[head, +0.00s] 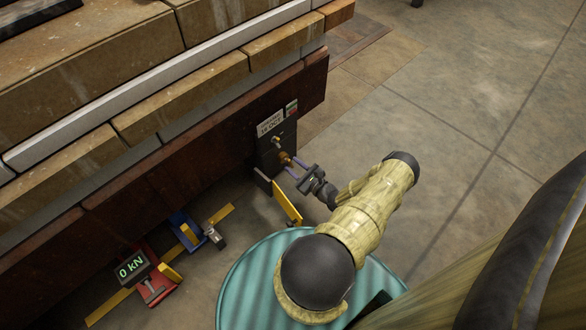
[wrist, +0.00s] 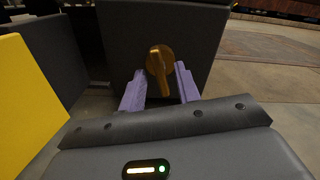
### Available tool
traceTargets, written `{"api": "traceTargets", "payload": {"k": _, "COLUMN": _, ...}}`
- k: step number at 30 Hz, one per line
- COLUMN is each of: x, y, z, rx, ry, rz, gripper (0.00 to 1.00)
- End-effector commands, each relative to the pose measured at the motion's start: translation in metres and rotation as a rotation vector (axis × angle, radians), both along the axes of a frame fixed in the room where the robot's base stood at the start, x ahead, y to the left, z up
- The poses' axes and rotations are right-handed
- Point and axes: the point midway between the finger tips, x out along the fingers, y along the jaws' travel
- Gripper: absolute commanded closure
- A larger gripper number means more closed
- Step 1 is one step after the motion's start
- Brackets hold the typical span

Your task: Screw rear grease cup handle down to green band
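A brass grease cup handle (head: 285,158) sticks out from a dark block (head: 268,165) on the front of the long beam. In the wrist view the handle (wrist: 160,68) has a round body with a flat bar hanging down. My gripper (head: 296,169) is at this handle. In the wrist view its two purple fingers (wrist: 159,85) are apart, one on each side of the bar, with visible gaps. A second small brass piece (head: 277,140) sits above the handle; I cannot tell what it is. No green band can be made out on the handle.
A yellow plate (head: 287,204) stands close to my gripper, and also at the left of the wrist view (wrist: 28,105). A blue jack-like device (head: 186,230) and a red one (head: 158,285) with a "0 kN" display (head: 131,267) stand left. Floor at right is clear.

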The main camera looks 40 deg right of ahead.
Motion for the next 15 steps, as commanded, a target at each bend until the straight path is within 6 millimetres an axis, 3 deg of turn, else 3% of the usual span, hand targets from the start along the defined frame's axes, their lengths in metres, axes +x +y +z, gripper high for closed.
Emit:
{"api": "traceTargets", "payload": {"k": 11, "x": 0.0097, "y": 0.0008, "z": 0.0009, "rx": 0.000, "ry": -0.001, "rz": 0.000, "gripper": 0.67}}
{"api": "traceTargets", "payload": {"k": 15, "x": 0.0095, "y": 0.0009, "z": 0.0008, "rx": 0.000, "ry": -0.001, "rz": 0.000, "gripper": 0.91}}
